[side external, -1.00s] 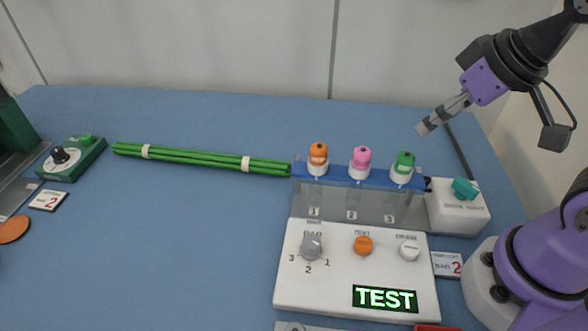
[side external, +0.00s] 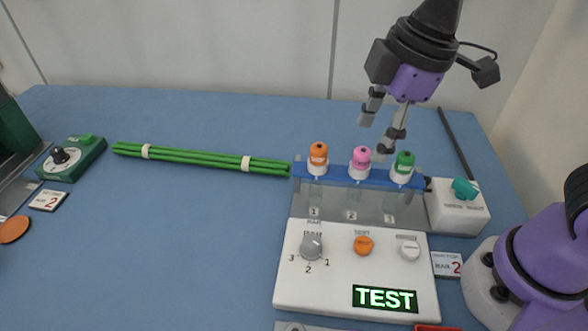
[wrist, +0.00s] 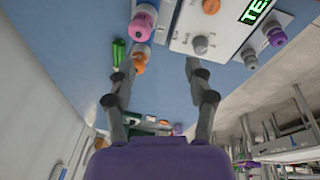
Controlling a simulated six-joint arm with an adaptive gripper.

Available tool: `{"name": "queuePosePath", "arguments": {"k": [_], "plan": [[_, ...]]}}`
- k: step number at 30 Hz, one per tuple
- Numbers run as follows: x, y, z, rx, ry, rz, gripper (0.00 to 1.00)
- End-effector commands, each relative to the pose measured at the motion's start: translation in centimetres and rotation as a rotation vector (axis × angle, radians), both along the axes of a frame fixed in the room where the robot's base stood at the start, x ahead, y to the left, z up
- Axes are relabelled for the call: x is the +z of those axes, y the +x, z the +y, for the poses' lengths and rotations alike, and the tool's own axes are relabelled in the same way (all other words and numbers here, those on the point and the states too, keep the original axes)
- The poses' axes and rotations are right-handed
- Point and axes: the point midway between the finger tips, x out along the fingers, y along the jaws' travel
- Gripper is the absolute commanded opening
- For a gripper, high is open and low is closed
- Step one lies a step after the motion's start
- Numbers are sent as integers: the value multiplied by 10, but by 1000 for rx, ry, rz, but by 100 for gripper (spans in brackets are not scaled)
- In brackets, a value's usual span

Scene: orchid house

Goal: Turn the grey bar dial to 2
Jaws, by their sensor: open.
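The grey bar dial (side external: 312,246) sits at the upper left of a white panel (side external: 330,287), with the numbers 3, 2 and 1 printed around its lower side. Which number its bar points to is too small to tell. It also shows in the wrist view (wrist: 201,45), near the upper end of the right finger. My gripper (side external: 378,132) is open and empty, pointing down in the air above the vial rack, behind and to the right of the dial. It touches nothing.
A rack (side external: 335,176) holds orange-, pink- and green-capped vials just behind the panel. An orange knob (side external: 363,246) and a white knob (side external: 409,251) sit right of the dial. A white box (side external: 459,212) with a teal knob stands right. Green sticks (side external: 200,159) lie left; the front-left table is clear.

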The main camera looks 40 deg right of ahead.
Motion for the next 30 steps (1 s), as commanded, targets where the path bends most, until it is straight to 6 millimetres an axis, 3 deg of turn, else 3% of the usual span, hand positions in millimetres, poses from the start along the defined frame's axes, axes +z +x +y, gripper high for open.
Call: {"name": "queuePosePath", "arguments": {"k": [1, 3, 6, 9, 14, 24, 30], "plan": [[-6, 2, 23, 188, -43, 41, 61], [-14, 3, 50, 427, -93, 82, 61], [-24, -1, 79, 693, -141, 126, 61], [-31, -5, 96, 852, -167, 152, 61], [-43, -7, 103, 920, -178, 164, 61], [-107, -7, 101, 914, -178, 165, 61], [-132, -6, 102, 913, -177, 162, 61]]}}
